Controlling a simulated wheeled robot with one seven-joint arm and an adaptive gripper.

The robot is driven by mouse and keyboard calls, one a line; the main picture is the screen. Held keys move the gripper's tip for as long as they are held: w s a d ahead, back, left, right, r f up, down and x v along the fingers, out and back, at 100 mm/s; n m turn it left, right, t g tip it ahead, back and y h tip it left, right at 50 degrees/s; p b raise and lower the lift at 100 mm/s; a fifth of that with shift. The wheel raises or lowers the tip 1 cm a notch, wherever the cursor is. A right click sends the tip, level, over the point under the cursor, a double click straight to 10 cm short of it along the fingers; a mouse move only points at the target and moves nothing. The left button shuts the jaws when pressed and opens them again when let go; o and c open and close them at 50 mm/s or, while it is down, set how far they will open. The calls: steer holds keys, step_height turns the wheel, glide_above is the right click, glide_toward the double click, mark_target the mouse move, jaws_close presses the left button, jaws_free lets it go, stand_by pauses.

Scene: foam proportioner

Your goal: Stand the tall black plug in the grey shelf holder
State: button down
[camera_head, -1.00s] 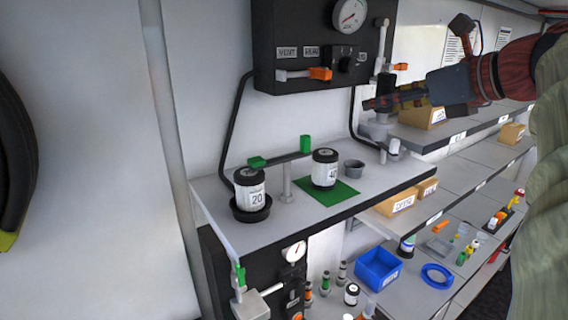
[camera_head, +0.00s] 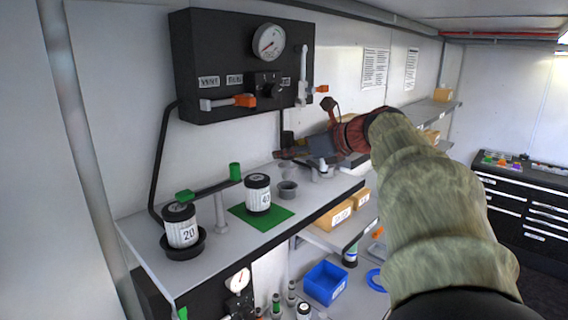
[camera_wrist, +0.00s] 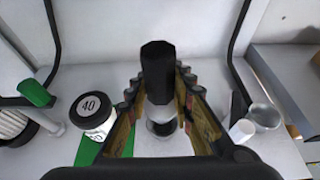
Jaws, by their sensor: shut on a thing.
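The tall black plug (camera_wrist: 158,72) stands upright between the fingers of my gripper (camera_wrist: 158,97) in the wrist view. Its lower end looks grey. My gripper (camera_head: 281,155) is shut on it. In the head view the plug's black top (camera_head: 287,140) shows just behind the fingers. The grey shelf holder (camera_head: 288,190) is a small open cup on the shelf, right of the jar marked 40. The gripper and plug are over this cup. In the wrist view the cup's rim (camera_wrist: 163,128) shows below the plug. I cannot tell whether the plug's lower end touches it.
The jar marked 40 (camera_head: 257,195) on a green mat (camera_head: 237,212) stands close left of the holder. A jar marked 20 (camera_head: 181,226) stands further left. The gauge panel (camera_head: 215,60) hangs above.

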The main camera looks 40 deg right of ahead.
mark_target(291, 165)
steer(key=shift+w+d+f, duration=0.1)
steer(key=shift+w+f, duration=0.05)
steer(key=shift+f, duration=1.3)
steer(key=shift+f, duration=0.4)
steer(key=shift+f, duration=0.1)
steer(key=c, duration=1.6)
jaws_free()
steer(key=shift+o, duration=0.2)
